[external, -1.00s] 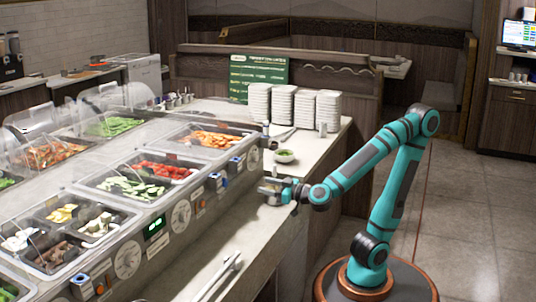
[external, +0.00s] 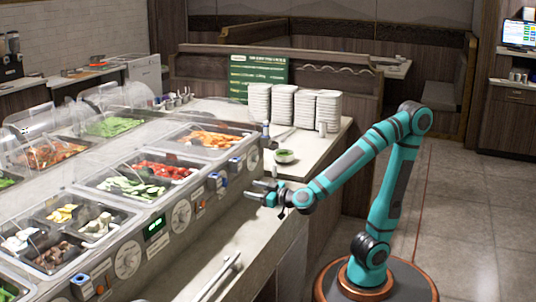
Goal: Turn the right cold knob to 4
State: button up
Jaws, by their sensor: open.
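The right dial (external: 181,216) is beside a green lit display (external: 156,227), and the left dial (external: 127,259) is on the display's other side. The dials' markings are too small to read, so their settings cannot be told. My gripper (external: 257,190) is open and empty, above the counter ledge. It is to the right of the right dial, apart from the panel, with its fingers pointing left toward it.
Metal tongs (external: 218,277) lie on the ledge below the panel. A small bowl of greens (external: 285,156) and stacked white plates (external: 283,105) stand behind my gripper. Food wells under clear guards (external: 140,183) fill the counter top. Blue-and-white switches (external: 215,181) line the panel.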

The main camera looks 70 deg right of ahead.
aim_at(226, 183)
jog(key=w, duration=1.1)
jog(key=shift+d, duration=0.3)
jog(key=c, duration=1)
